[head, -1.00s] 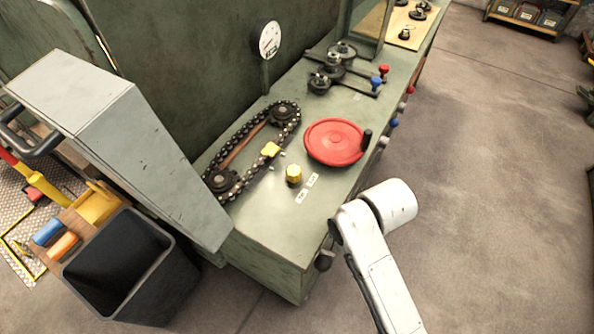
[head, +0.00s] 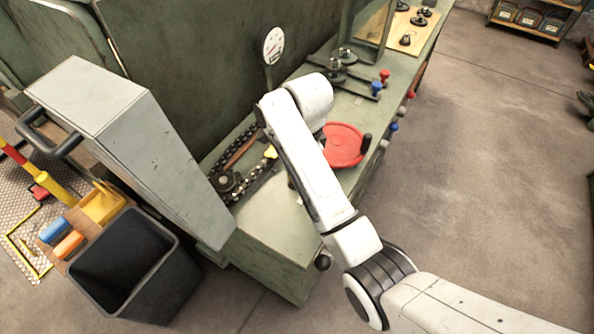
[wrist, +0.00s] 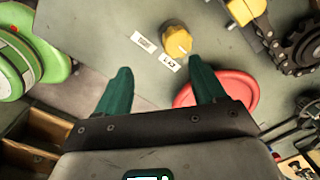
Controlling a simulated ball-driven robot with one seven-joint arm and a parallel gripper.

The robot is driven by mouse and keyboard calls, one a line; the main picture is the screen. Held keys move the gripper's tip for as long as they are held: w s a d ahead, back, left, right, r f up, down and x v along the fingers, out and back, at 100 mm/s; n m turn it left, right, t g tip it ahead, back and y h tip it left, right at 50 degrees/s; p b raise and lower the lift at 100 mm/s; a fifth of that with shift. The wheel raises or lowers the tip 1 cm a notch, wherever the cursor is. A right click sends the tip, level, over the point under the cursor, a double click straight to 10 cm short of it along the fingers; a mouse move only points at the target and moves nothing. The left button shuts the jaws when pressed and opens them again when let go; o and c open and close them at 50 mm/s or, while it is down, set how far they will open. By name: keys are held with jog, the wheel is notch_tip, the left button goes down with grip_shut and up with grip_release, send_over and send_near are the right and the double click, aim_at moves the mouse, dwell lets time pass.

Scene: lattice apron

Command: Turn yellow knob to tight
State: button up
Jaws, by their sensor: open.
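In the wrist view the yellow knob (wrist: 177,38) stands on the green-grey bench top (wrist: 110,45), beyond the fingertips of my gripper (wrist: 160,64). A light line or mark shows on its face. Two small white labels (wrist: 143,41) lie beside it; their print is too small to read. My gripper is open, with two green fingers apart and nothing between them. It does not touch the knob. In the head view my arm hides the knob and the gripper.
A red disc with a black handle (head: 343,146) is close to the knob. A chain drive (head: 228,183) with a yellow piece (head: 270,152) lies on the other side. A grey guard (head: 140,135) and dark bin (head: 125,262) stand at the left.

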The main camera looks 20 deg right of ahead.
jog(key=w+r+m, duration=0.3)
jog(key=r+m, duration=0.1)
jog(key=shift+g, duration=0.3)
jog(key=f, duration=1)
jog(key=shift+a+f+p, duration=0.3)
jog(key=shift+a+p, duration=0.05)
jog(key=shift+p, duration=0.05)
jog(key=shift+n, duration=0.3)
jog(key=c, duration=1.1)
